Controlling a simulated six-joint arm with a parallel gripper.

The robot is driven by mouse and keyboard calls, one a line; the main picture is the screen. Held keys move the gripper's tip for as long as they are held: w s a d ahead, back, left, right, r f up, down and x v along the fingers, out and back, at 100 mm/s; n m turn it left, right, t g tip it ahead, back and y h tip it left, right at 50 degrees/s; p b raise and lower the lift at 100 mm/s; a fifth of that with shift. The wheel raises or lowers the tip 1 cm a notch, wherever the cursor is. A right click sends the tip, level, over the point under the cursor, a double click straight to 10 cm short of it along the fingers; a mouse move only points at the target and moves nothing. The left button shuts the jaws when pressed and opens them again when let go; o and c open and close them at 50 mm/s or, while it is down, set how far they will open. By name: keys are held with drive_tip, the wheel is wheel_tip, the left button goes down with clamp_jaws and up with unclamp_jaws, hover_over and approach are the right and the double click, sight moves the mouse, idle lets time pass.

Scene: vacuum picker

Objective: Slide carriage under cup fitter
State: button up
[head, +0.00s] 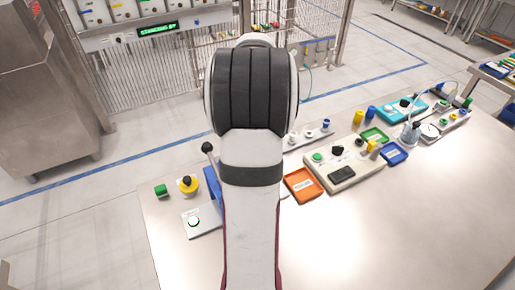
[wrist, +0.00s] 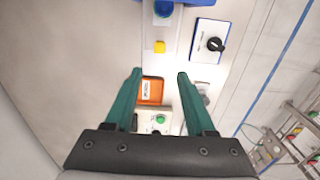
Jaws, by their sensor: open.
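I cannot tell for sure which part is the carriage. In the head view my arm hides the gripper and much of this spot. A blue stand (head: 211,184), partly behind my arm, with a black-knobbed lever (head: 208,148) may be the cup fitter, but I cannot be certain.
An orange tray (head: 303,185) and a beige control box (head: 344,165) stand right of my arm. A black-knob panel (wrist: 213,43) lies near the strip. The table's front right is clear.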

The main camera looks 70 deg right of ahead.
wheel_tip(320, 180, down, 16)
drive_tip(key=n, duration=1.8)
drive_tip(key=shift+c, duration=0.3)
clamp_jaws()
drive_tip(key=shift+r, duration=0.1)
